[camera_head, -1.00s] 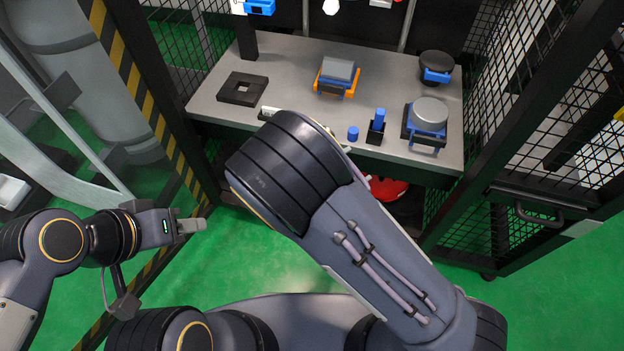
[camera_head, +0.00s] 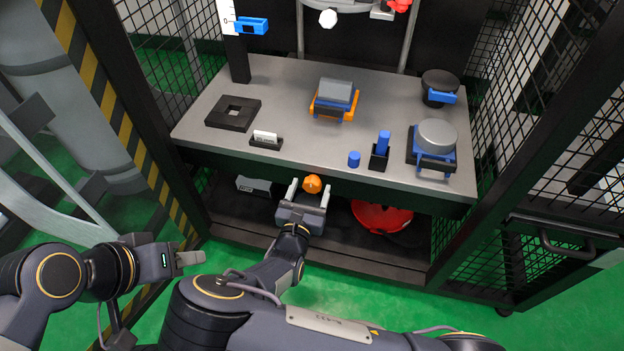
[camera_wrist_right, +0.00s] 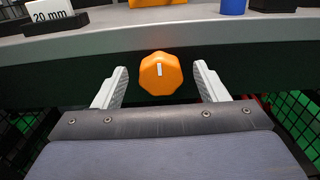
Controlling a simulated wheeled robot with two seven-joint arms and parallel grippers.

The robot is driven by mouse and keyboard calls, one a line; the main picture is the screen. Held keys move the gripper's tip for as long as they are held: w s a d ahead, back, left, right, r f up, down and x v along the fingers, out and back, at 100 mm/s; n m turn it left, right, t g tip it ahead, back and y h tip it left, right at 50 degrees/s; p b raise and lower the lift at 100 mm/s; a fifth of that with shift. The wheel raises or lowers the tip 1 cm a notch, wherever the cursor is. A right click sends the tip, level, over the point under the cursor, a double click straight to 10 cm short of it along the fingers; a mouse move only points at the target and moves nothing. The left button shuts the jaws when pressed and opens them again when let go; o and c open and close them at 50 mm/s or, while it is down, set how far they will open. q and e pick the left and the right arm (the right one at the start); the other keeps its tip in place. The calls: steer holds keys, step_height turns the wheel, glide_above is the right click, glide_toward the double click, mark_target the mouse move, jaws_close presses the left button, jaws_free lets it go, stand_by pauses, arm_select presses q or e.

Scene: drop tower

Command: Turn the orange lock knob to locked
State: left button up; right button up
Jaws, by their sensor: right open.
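The orange lock knob (camera_head: 313,184) sits on the dark front face below the tabletop edge. In the right wrist view the knob (camera_wrist_right: 161,74) is eight-sided, with a short white mark near its upper middle, almost upright. My right gripper (camera_head: 308,187) is open in front of the knob. In the wrist view its two pale fingers (camera_wrist_right: 160,82) stand left and right of the knob, with a gap on each side. I cannot tell how far the fingertips are from the panel. My left gripper (camera_head: 190,257) is at the lower left, away from the bench, with its fingers seeming close together.
The grey tabletop (camera_head: 290,100) holds an orange-and-grey block (camera_head: 335,96), a black square plate (camera_head: 233,113), a label stand (camera_head: 266,139) and blue-and-grey parts. A red object (camera_head: 381,215) lies on the lower shelf. Mesh panels (camera_head: 520,120) flank the bench.

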steer(key=shift+w+d, duration=0.1)
steer(key=shift+w, duration=0.3)
arm_select(q)
steer(key=shift+w, duration=0.3)
arm_select(e)
steer(key=shift+c, duration=0.3)
steer(key=c, duration=0.9)
